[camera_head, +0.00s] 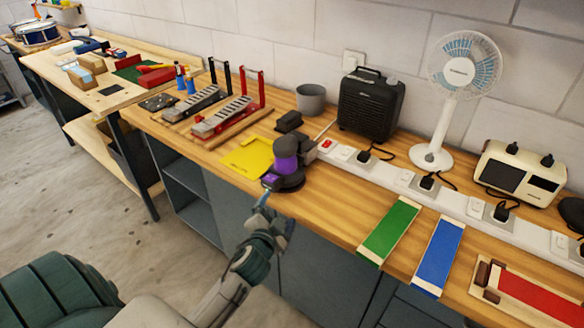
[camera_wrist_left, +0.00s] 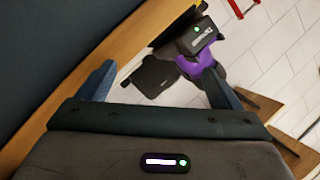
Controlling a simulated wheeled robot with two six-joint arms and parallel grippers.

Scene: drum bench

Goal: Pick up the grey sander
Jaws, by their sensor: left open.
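The sander (camera_head: 286,164) is dark grey with a purple body. It stands upright on the wooden bench near the front edge, beside a yellow sheet (camera_head: 248,157). In the left wrist view the purple and dark sander (camera_wrist_left: 200,60) appears beyond the fingers, nearer the right finger. My left gripper (camera_head: 276,212) is open and empty, in front of the bench edge and just short of the sander. It also shows in the left wrist view (camera_wrist_left: 160,85), fingers spread wide. I see no contact with the sander. My right gripper is not in view.
A white power strip (camera_head: 395,180) with plugs runs behind the sander. A black heater (camera_head: 370,105), grey pot (camera_head: 311,98) and white fan (camera_head: 432,157) stand at the back. Green (camera_head: 390,230) and blue (camera_head: 438,256) strips lie to the right. Racks (camera_head: 225,117) stand left.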

